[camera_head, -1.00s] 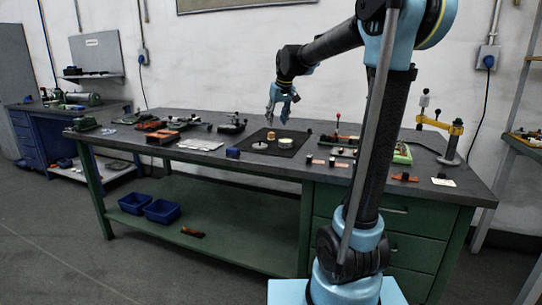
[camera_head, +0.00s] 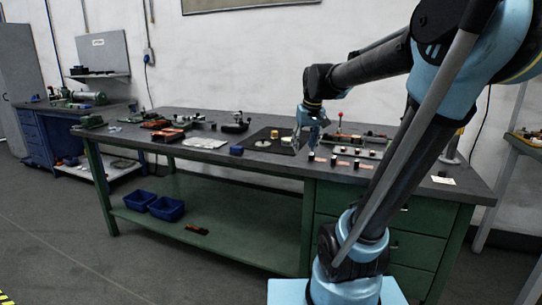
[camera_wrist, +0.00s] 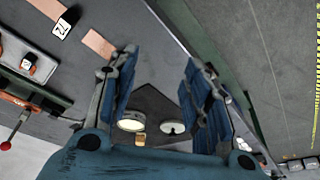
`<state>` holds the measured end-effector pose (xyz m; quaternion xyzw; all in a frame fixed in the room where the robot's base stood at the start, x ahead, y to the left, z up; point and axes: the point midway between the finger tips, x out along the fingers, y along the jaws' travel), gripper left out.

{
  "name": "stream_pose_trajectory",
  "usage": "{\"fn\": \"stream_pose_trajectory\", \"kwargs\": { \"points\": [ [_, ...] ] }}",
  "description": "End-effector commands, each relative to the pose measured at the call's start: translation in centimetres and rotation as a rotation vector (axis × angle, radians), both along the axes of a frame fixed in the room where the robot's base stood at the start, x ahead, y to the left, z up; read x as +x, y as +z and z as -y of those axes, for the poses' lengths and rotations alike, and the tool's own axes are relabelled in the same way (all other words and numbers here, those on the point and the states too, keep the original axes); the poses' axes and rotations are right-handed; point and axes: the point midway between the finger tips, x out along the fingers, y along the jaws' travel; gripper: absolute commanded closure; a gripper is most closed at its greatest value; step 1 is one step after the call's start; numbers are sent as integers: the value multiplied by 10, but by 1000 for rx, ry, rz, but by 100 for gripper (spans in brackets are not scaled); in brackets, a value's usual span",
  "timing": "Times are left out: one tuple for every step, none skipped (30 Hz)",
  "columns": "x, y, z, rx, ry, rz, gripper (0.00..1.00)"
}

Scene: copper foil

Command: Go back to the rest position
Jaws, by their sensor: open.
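My gripper (camera_head: 312,126) is open and empty, above the right part of the workbench in the head view. In the wrist view my gripper (camera_wrist: 160,85) shows two blue fingers spread apart with nothing between them.
Grey floor (camera_head: 60,240) is free at the front left.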

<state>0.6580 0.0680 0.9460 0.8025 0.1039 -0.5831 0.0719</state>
Motion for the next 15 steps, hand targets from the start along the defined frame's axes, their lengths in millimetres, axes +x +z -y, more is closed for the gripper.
{"fn": "stream_pose_trajectory", "kwargs": {
  "points": [
    [-18, -10, 7, -2, -15, -7, 56],
    [-28, -16, 11, -4, -22, -10, 56],
    [-40, -23, 16, -5, -35, -18, 56],
    [-49, -29, 19, -6, -43, -22, 56],
    [-59, -35, 23, -8, -53, -27, 56],
    [-71, -43, 27, -8, -64, -32, 56],
    [-80, -49, 30, -10, -73, -36, 56],
    [-89, -56, 33, -11, -81, -41, 56],
    [-101, -65, 37, -12, -93, -47, 56],
    [-110, -71, 39, -13, -102, -52, 56],
    [-119, -78, 42, -15, -110, -57, 56],
    [-130, -88, 45, -15, -122, -62, 56],
    [-139, -95, 48, -16, -132, -67, 56],
    [-147, -102, 50, -17, -141, -71, 56],
    [-158, -113, 53, -18, -153, -77, 56]
  ]
}}
